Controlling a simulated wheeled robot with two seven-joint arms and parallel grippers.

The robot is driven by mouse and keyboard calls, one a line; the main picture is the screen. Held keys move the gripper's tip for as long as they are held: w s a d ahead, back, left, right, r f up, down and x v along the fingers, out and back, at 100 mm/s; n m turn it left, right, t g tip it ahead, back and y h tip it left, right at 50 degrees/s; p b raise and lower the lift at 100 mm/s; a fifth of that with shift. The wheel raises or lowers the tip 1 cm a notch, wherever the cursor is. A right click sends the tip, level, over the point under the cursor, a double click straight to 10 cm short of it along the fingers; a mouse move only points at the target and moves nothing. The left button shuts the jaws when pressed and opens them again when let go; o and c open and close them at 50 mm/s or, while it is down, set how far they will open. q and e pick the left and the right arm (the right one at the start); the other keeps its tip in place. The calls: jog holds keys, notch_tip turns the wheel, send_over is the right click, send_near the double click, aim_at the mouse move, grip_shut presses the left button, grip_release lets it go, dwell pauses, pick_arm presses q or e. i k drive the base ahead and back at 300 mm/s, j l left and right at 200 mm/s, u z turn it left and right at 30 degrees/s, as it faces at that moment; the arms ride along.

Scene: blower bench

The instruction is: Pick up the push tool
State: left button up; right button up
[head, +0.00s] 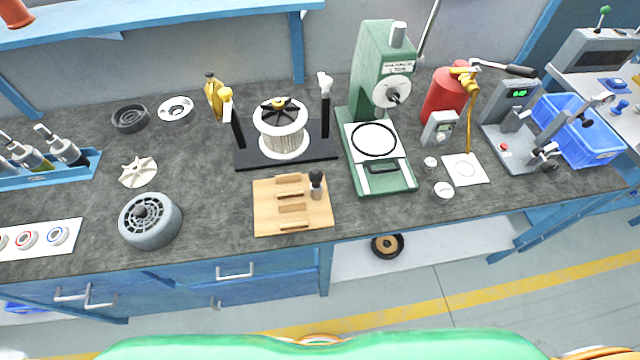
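What looks like the push tool (316,181), a small upright piece with a dark rounded handle and a lighter lower part, stands at the right side of a light wooden block (264,218). The block has several raised wooden strips and lies near the front edge of the bench, left of the green press. The foot of the tool is hard to make out at this size. Neither of my grippers is in the head view, and nothing touches the tool.
A green arbor press (372,75) stands to the right. A grey motor housing (150,224) sits left. The dark bench top (205,200) is clear between housing and block.

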aim_at(315, 175)
jog(key=l+u, duration=0.25)
jog(key=l, duration=0.4)
jog(key=l+u, duration=0.25)
jog(key=l, duration=0.4)
jog(key=l+u, duration=0.25)
jog(key=l, duration=0.4)
jog(key=k+l+u, duration=0.25)
jog(key=l, duration=0.35)
jog(key=i+l, duration=0.05)
